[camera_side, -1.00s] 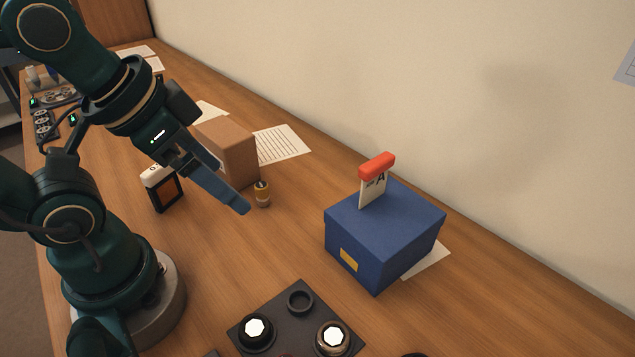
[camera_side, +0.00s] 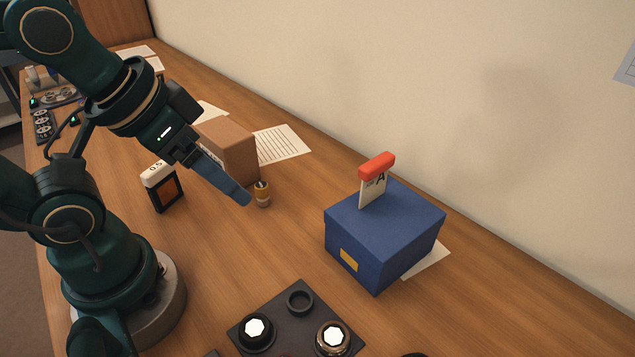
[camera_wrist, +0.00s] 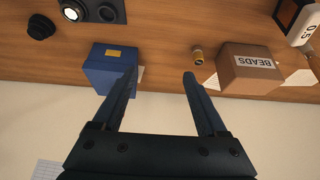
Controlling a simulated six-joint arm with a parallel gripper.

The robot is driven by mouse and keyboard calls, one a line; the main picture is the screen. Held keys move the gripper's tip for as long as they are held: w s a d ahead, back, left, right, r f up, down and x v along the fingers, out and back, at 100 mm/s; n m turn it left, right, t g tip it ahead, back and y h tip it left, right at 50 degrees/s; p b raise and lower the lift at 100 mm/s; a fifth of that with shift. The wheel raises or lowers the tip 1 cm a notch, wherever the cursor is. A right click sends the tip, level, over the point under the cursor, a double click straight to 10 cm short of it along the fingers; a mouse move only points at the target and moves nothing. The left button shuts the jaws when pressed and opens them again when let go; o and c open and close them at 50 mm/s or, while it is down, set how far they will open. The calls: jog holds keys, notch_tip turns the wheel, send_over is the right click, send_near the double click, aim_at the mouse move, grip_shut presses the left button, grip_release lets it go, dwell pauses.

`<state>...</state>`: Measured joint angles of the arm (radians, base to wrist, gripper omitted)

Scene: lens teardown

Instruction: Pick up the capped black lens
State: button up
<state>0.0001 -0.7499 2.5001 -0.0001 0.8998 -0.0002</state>
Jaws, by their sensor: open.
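A black round piece (camera_wrist: 40,27), dark all over and looking like the capped black lens, lies on the table at the upper left of the wrist view. Only a dark sliver at the bottom edge of the side view (camera_side: 413,355) may be the same piece. My gripper (camera_wrist: 160,76) is open and empty, with its two blue fingers apart. In the side view my gripper (camera_side: 247,201) hangs above the table by the small brass-topped cylinder (camera_side: 262,194), well away from the black piece.
A dark tray (camera_side: 279,317) holds a black lens (camera_side: 255,331) and a bronze-rimmed lens (camera_side: 333,338), both with bright tops, and an empty-looking ring (camera_side: 300,301). A blue box (camera_side: 380,235) carries a red-topped card. A brown box (camera_side: 230,150) stands behind my gripper.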

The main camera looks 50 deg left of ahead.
jog(key=w+r+m+t, duration=0.2)
jog(key=w+r+t, duration=0.6)
jog(key=w+r, duration=0.4)
jog(key=w+d+m+t+h, duration=0.2)
jog(key=w+d+m+h, duration=0.2)
jog(key=w+d, duration=0.1)
jog(key=m+g+h, duration=0.8)
jog(key=m+g, duration=0.4)
jog(key=g, duration=0.4)
send_over(378, 345)
notch_tip(378, 345, down, 24)
jog(key=x, duration=0.6)
jog(key=shift+d, duration=0.25)
